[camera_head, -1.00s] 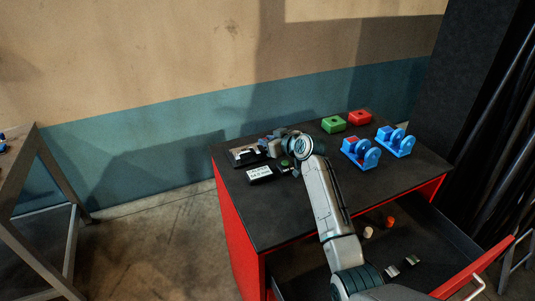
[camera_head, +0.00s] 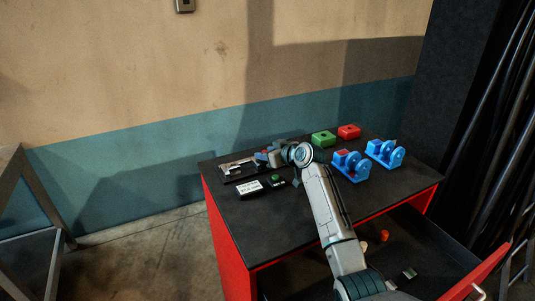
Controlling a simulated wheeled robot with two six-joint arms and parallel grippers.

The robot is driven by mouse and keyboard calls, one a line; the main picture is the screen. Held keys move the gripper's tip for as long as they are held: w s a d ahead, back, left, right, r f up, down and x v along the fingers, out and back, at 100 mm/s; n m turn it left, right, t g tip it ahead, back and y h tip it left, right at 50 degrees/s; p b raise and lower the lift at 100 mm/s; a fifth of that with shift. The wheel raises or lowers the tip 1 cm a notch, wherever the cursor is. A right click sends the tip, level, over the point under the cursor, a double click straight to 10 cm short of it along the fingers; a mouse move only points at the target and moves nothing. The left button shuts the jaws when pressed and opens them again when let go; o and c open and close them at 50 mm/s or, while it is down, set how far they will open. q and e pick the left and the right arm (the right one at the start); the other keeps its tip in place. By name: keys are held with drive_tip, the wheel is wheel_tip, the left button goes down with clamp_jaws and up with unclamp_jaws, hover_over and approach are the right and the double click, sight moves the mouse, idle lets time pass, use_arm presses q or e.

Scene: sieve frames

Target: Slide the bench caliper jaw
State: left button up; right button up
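The bench caliper (camera_head: 236,168), a silver bar on a dark base, lies at the left back part of the black tabletop. My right arm reaches in from the lower right. My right gripper (camera_head: 264,156) is at the caliper's right end, close to or touching it. The arm's wrist hides part of that end, and I cannot tell whether the fingers are open or shut on the jaw. A small block with a green button (camera_head: 275,178) sits in front of the caliper. My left gripper is not in view.
A white-labelled black block (camera_head: 249,188) stands in front of the caliper. Green (camera_head: 323,138) and red (camera_head: 349,131) blocks and two blue fixtures (camera_head: 352,166) (camera_head: 386,153) stand to the right. An open drawer (camera_head: 430,245) with small items is below. The tabletop's front left is clear.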

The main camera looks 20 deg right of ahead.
drive_tip(key=shift+s+d+r, duration=0.15)
drive_tip(key=shift+s+r, duration=0.15)
drive_tip(key=shift+s, duration=0.05)
drive_tip(key=p+v, duration=0.6)
drive_tip(key=v, duration=0.3)
drive_tip(key=shift+s+d, duration=0.15)
drive_tip(key=shift+s, duration=0.05)
drive_tip(key=shift+s+d+p, duration=0.1)
drive_tip(key=shift+s+p, duration=0.15)
drive_tip(key=shift+p, duration=0.05)
